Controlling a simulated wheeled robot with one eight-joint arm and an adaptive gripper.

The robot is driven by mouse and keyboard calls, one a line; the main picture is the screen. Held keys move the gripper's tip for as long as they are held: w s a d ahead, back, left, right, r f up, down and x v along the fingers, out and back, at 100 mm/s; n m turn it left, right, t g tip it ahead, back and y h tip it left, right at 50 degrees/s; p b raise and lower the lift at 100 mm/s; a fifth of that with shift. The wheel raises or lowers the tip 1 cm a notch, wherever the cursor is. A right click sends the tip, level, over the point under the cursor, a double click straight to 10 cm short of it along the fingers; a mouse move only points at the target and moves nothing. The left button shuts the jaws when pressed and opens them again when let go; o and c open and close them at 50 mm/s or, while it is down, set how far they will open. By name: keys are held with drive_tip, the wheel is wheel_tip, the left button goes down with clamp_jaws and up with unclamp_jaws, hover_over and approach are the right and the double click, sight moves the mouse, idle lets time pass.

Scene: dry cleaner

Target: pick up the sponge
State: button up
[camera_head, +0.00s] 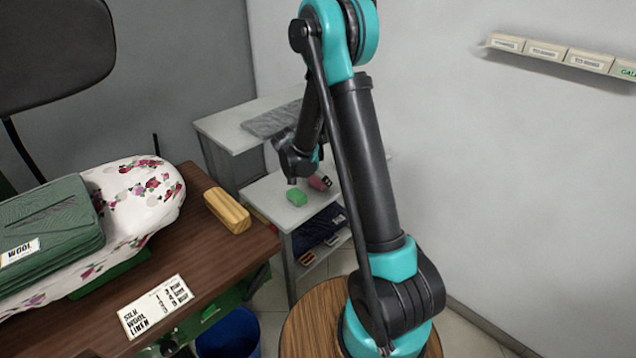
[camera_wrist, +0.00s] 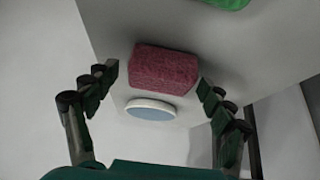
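A dark pink, rough-textured block, which looks like the sponge (camera_wrist: 165,69), lies on a pale shelf surface (camera_wrist: 235,62) in the wrist view. It also shows small in the head view (camera_head: 317,183), partly hidden by my arm's end. My gripper (camera_wrist: 157,80) is open, with one finger on each side of the pink block in the picture. I see no contact, and the height left between fingers and block is hard to tell. A green block (camera_head: 297,197) lies beside it, and its edge shows at the top of the wrist view (camera_wrist: 228,3).
A round white-rimmed disc (camera_wrist: 151,110) lies close by the pink block. A lower shelf holds dark folded cloth (camera_head: 318,228). A higher white table (camera_head: 225,128) stands behind. The brown desk (camera_head: 215,262) at left carries a yellow wooden block (camera_head: 227,211) and an ironing pad (camera_head: 150,190).

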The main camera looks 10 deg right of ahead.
drive_tip(key=c, duration=0.8)
wheel_tip(320, 180, up, 20)
idle(0.4)
